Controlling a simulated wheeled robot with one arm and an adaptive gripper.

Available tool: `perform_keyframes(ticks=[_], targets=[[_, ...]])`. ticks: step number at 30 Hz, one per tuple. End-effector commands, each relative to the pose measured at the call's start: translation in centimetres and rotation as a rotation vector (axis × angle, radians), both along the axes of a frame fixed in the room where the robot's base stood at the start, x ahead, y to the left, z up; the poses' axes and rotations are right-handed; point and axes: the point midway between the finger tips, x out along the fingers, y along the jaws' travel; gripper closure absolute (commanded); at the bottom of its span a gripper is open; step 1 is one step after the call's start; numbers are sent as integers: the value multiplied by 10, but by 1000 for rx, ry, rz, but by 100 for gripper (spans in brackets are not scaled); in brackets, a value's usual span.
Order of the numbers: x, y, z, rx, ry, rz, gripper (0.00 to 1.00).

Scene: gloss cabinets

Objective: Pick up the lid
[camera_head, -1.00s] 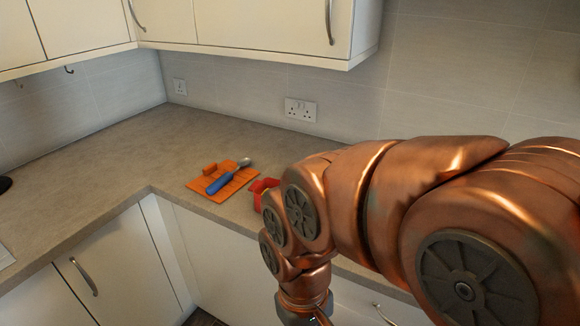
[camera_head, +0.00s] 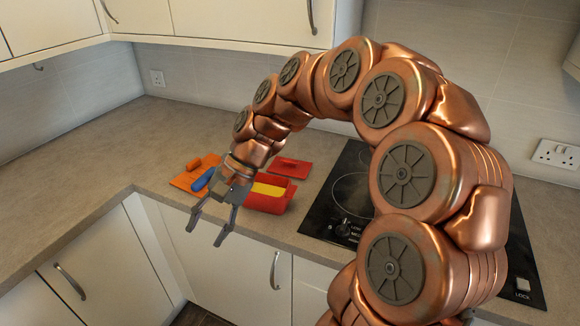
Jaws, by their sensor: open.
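A flat red lid (camera_head: 291,169) with a small raised part in its middle lies on the counter, behind a red open box (camera_head: 266,205) with something yellow inside. My gripper (camera_head: 204,237) is open and empty. In the picture its fingers point down over the counter's front edge, left of the red box and apart from the lid. My wrist hides part of the box's left side and what lies behind it.
An orange board (camera_head: 185,180) with a small orange piece and a blue-handled utensil (camera_head: 201,181) lies to the left, partly hidden by my gripper. A black hob (camera_head: 330,207) is to the right. The left counter is clear.

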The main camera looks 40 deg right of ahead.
Motion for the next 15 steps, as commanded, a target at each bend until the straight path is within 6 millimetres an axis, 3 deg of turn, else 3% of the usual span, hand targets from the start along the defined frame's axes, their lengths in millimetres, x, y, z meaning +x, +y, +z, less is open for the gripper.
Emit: perform_keyframes(ticks=[3,8,15], targets=[[34,-19,6,81,33,-125,50],[75,-50,9,187,83,-291,50],[127,-115,4,343,166,-549,50]])
